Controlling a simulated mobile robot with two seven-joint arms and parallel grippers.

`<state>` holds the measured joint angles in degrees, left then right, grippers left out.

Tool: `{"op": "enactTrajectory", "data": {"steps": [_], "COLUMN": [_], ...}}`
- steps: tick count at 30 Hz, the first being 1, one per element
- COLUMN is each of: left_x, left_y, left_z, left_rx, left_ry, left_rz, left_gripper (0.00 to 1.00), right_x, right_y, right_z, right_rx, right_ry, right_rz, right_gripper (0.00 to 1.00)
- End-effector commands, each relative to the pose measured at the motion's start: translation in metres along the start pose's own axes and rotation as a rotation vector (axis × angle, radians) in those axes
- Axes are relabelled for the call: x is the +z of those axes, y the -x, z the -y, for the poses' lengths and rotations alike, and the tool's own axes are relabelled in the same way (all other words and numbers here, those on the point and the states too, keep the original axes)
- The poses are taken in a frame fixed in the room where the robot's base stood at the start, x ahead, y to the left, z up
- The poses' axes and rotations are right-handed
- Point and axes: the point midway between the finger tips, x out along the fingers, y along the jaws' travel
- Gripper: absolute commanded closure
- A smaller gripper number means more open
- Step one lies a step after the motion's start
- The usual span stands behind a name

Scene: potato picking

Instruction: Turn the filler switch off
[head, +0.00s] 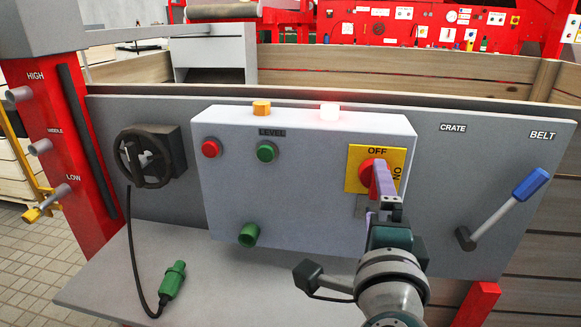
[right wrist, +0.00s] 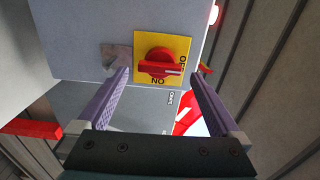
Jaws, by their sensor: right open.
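The filler switch is a red rotary knob (head: 367,170) on a yellow plate (head: 356,157) at the right of the grey control box. The plate reads OFF at the top and ON at the right. In the right wrist view the knob (right wrist: 158,65) lies with its white mark towards the OFF lettering. My right gripper (head: 383,182) is in front of the plate and partly hides the knob in the head view. In the right wrist view the open gripper (right wrist: 160,76) has one finger on each side of the knob, with gaps. My left gripper is not in view.
A blue-handled BELT lever (head: 530,184) is at the right. A handwheel (head: 145,157) and a green plug (head: 173,279) are at the left.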

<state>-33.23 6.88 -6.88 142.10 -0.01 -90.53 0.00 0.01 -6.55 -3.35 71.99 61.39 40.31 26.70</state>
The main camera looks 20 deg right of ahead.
Motion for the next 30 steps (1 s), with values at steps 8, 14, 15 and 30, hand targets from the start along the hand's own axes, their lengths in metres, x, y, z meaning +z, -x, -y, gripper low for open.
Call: {"op": "enactTrajectory", "data": {"steps": [8, 14, 15, 30], "left_x": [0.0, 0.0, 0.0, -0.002], "left_y": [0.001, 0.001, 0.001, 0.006], "left_z": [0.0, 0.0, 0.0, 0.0], "left_rx": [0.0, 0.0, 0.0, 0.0], "left_ry": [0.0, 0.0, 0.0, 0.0], "left_rz": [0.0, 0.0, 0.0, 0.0], "left_gripper": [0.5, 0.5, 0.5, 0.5], "right_x": [0.0, 0.0, 0.0, 0.01], "right_y": [0.053, 0.065, 0.066, 0.064], "right_z": [-0.001, 0.0, 0.0, 0.01], "right_rx": [0.004, 0.0, 0.0, -0.007], "right_ry": [0.001, 0.0, 0.0, 0.034], "right_rz": [0.001, 0.0, 0.0, 0.07], "right_gripper": [0.0, 0.0, 0.0, 0.0]}}
